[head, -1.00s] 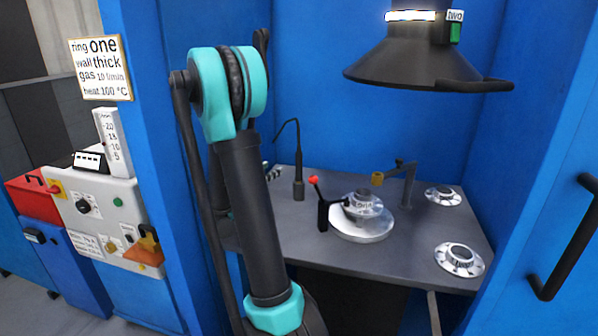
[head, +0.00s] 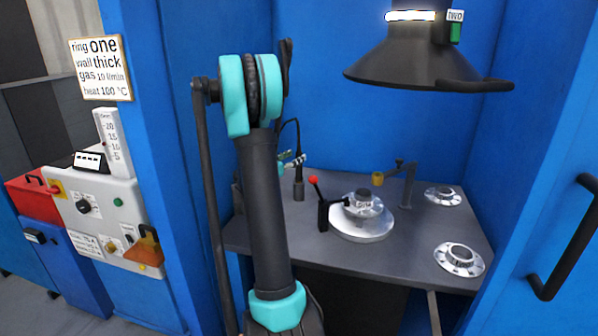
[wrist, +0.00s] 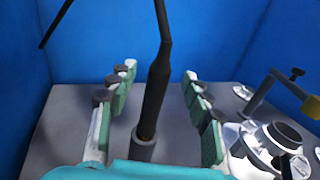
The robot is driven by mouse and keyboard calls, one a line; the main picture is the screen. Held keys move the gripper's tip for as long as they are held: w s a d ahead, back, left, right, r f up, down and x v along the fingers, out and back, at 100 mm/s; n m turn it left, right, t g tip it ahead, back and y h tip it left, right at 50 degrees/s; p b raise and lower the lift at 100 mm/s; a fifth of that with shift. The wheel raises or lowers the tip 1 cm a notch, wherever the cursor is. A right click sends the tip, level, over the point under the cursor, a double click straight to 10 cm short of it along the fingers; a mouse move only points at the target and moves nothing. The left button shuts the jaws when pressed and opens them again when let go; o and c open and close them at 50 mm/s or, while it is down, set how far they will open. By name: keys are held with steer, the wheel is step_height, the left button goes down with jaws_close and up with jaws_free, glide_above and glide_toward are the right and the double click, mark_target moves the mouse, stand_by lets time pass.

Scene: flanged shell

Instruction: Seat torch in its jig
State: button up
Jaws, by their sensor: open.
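The torch (head: 298,165) is a slim black wand with a curved hose at its top. It stands upright in a dark round holder (head: 299,190) at the back left of the bench. My gripper (head: 291,161) is at the torch, partly hidden by my arm in the head view. In the wrist view my gripper (wrist: 160,100) is open, its green-padded fingers on either side of the torch (wrist: 155,95), with a gap each side. The holder (wrist: 144,148) shows below. A post with a brass-coloured cup (head: 378,179), seemingly the jig, stands to the right; the cup looks empty.
A flanged shell (head: 363,203) sits on a silver round plate (head: 362,228), beside a red-knobbed lever (head: 318,195). Two loose flanges (head: 459,260) (head: 443,196) lie at right. A black hood (head: 430,60) hangs above. Blue walls enclose the bench.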

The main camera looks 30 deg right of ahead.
mark_target(297, 155)
steer(key=x, duration=0.3)
steer(key=shift+w+d, duration=0.15)
steer(key=shift+d, duration=0.05)
steer(key=shift+c, duration=0.6)
jaws_close()
